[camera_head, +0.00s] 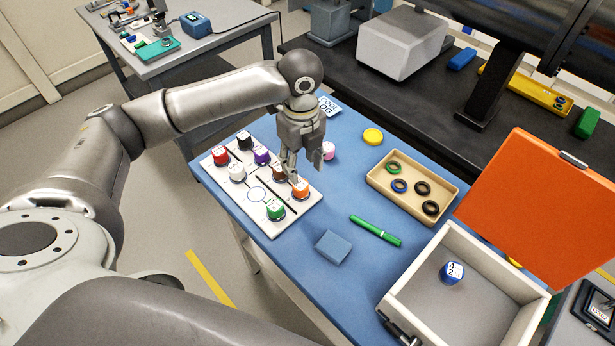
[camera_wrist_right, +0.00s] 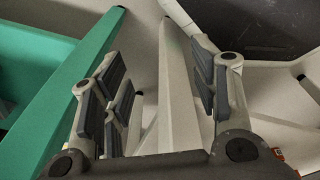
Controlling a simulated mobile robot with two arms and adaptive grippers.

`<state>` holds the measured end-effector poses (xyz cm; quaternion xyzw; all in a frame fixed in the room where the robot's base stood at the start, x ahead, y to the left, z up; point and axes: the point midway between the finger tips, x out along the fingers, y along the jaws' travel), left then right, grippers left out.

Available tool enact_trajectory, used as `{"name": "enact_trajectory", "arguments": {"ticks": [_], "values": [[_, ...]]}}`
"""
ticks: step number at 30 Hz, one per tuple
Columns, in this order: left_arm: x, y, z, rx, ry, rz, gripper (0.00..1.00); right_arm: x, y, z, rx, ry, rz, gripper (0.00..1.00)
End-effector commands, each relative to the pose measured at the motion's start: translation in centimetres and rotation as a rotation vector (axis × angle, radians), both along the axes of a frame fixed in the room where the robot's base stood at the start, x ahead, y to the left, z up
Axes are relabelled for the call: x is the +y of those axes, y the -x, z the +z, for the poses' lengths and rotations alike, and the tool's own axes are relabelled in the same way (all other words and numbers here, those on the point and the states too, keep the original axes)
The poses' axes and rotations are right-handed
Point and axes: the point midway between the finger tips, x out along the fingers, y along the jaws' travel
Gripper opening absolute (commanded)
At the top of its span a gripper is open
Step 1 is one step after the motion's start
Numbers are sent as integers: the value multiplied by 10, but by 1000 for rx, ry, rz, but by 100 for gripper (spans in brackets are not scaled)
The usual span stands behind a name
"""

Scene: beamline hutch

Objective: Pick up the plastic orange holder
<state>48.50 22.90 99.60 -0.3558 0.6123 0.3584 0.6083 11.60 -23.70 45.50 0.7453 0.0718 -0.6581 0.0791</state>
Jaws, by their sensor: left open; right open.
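The orange holder (camera_head: 300,189) stands upright on the white board (camera_head: 258,225) on the blue table, near the board's right edge. My left gripper (camera_head: 305,168) is open above it, pointing down, with its fingers close over the orange and brown holders. I cannot tell if a finger touches either one. A brown holder (camera_head: 279,172) is just left of the orange one, partly behind the fingers. My right gripper (camera_wrist_right: 162,95) is open and empty in the right wrist view, away from the table things; it is not in the head view.
Red (camera_head: 221,155), black, purple, white and green (camera_head: 275,209) holders share the board. A pink-topped holder (camera_head: 328,150) stands behind the gripper. A beige tray of rings (camera_head: 412,190), green marker (camera_head: 375,230), blue block (camera_head: 333,246) and open orange-lidded box (camera_head: 462,290) lie to the right.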

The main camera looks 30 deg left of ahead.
Motion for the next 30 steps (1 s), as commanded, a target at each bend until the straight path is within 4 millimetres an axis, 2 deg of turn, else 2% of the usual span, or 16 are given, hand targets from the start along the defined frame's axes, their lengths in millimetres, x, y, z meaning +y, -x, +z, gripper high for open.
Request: {"name": "enact_trajectory", "arguments": {"ticks": [6,11,14,22,30], "values": [[0,1,-34,2,0,1,45,-1,32,3,44,3,0,55],[0,0,-46,1,0,1,45,-2,49,4,71,5,1,55],[0,-1,-55,4,0,0,45,-2,46,10,66,4,2,55],[2,-4,-92,2,-1,-1,45,2,16,21,19,-2,2,55],[2,-4,-96,-1,0,-1,45,5,22,19,30,-5,2,55]]}}
